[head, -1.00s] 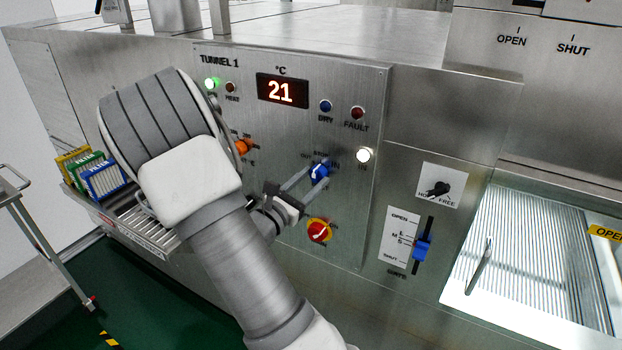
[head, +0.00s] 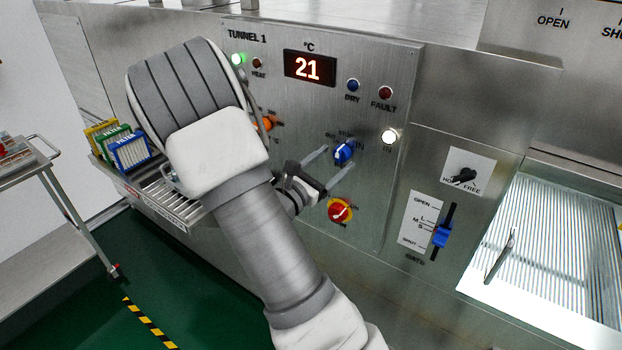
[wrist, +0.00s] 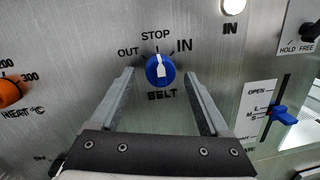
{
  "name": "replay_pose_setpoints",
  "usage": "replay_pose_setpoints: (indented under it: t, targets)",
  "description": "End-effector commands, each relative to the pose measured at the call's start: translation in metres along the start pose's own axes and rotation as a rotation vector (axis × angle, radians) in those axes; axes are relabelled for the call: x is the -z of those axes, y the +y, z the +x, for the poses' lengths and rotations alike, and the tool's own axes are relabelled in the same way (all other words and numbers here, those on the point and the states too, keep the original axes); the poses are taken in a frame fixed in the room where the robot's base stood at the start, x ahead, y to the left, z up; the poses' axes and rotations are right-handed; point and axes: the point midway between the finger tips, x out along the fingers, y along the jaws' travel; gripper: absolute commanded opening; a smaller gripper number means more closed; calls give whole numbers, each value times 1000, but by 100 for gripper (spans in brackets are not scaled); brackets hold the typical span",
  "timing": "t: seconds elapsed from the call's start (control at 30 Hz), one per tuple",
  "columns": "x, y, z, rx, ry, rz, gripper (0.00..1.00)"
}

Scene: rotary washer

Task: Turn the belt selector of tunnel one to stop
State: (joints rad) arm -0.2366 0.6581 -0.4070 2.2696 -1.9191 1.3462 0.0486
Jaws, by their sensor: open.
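The belt selector is a blue round knob with a white pointer (wrist: 160,70) on the steel tunnel 1 panel. In the wrist view its pointer stands nearly upright, toward the STOP mark between OUT and IN. It also shows in the head view (head: 343,152), right of my arm. My gripper (wrist: 160,82) is open and empty. Its two fingers reach toward the panel, one on each side of the knob, with visible gaps to it. In the head view my gripper (head: 337,168) is beside the knob, partly behind my arm.
Below the knob is a red and yellow switch (head: 340,211). The orange heat knob (wrist: 10,91) is to the left. The blue gate slider (head: 441,236) and black hold/free knob (head: 464,175) are to the right. A trolley (head: 40,180) stands far left.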

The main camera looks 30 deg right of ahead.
Motion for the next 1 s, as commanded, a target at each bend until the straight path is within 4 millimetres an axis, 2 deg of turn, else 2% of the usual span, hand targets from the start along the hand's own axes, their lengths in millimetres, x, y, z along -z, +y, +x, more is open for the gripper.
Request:
replay_pose_setpoints:
  t: [0.6, 0.8, 1.0]
  targets:
    - [2, 0, -137, -4, 2, 0, 80]
    - [1, 0, -161, -2, 1, -1, 80]
    - [0, -1, -167, 1, 0, -1, 80]
